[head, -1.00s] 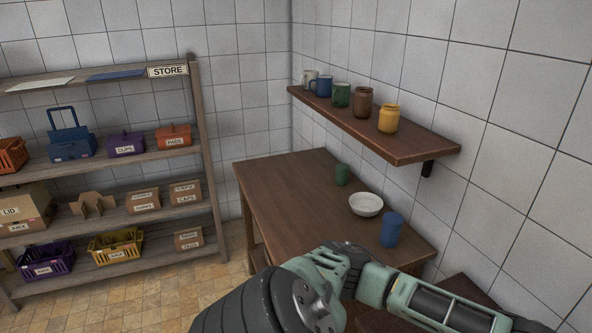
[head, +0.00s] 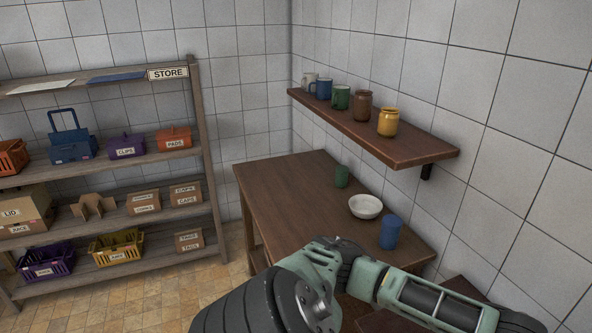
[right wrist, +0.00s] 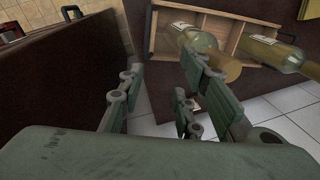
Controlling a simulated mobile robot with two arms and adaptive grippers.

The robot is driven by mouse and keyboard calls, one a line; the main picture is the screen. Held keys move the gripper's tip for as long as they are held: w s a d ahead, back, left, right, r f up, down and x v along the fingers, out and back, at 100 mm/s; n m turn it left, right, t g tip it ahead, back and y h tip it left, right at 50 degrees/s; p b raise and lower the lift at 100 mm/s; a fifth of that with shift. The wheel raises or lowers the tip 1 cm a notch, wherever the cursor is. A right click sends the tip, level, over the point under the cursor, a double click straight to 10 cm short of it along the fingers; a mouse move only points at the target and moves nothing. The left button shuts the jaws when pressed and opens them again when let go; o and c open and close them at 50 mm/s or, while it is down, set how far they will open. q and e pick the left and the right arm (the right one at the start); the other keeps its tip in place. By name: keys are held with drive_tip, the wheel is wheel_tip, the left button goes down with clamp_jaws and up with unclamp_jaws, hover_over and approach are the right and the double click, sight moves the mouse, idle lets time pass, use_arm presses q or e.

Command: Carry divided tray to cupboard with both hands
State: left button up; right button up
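The divided tray (right wrist: 158,42) shows in the right wrist view as a wooden box with compartments. One bottle (right wrist: 195,40) lies in its left part, and another bottle (right wrist: 275,54) lies tilted across its right part. My right gripper (right wrist: 160,85) is open, its fingers apart with nothing between them, and the tray is beyond the fingertips. In the head view my right arm crosses the lower right, with the gripper itself out of frame. My left gripper is in neither view. No cupboard can be made out for certain.
A wooden table (head: 290,205) holds a green cup (head: 342,176), a white bowl (head: 365,206) and a blue cup (head: 390,231). A wall shelf (head: 400,143) above holds several mugs and jars. A STORE rack (head: 205,150) stands left, with open tiled floor before it.

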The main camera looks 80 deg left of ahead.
drive_tip(key=shift+s+d+r, duration=0.1)
drive_tip(key=shift+d+r, duration=0.1)
drive_tip(key=shift+r, duration=0.75)
drive_tip(key=shift+w+d+r, duration=0.1)
drive_tip(key=shift+d+r, duration=0.05)
drive_tip(key=shift+r, duration=0.85)
drive_tip(key=shift+s+d+r, duration=0.1)
drive_tip(key=shift+d+r, duration=0.1)
drive_tip(key=shift+r, duration=0.75)
drive_tip(key=shift+d, duration=0.1)
drive_tip(key=d+r, duration=0.3)
drive_tip(key=d, duration=0.1)
drive_tip(key=shift+s, duration=0.25)
drive_tip(key=shift+s+d, duration=0.1)
